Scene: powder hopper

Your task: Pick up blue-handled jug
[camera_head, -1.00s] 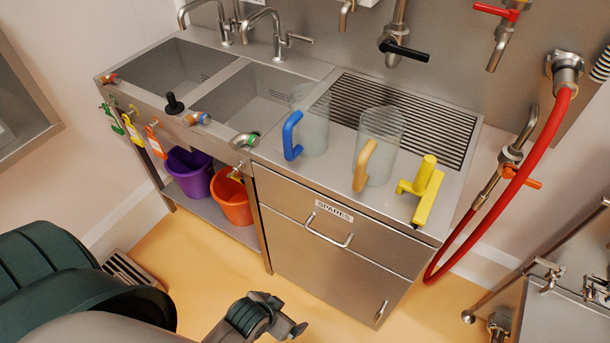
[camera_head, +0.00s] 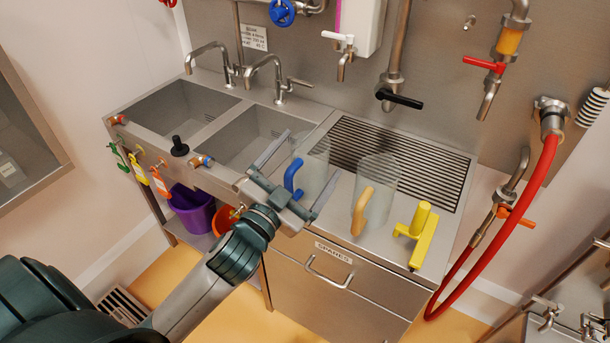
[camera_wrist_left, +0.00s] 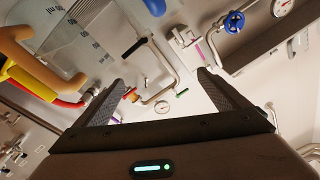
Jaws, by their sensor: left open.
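The blue-handled jug (camera_head: 316,150) is clear and stands upright on the counter beside the sink basins, in the head view. Its blue handle (camera_head: 292,178) faces front left. My left gripper (camera_head: 313,153) is open and empty, with one finger on each side of the handle in the picture. I cannot tell whether it touches the jug. In the left wrist view the open fingers (camera_wrist_left: 161,82) show nothing held between them. A blue piece shows at that view's top edge, but I cannot tell whether it is the handle. My right gripper is not in view.
A tan-handled jug (camera_head: 378,180) stands just right, with a yellow tool (camera_head: 418,235) beyond it. A ribbed drain grid (camera_head: 425,165) lies behind. Taps (camera_head: 265,68) and a black-handled valve (camera_head: 400,98) overhang the back. A red hose (camera_head: 535,200) hangs at right.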

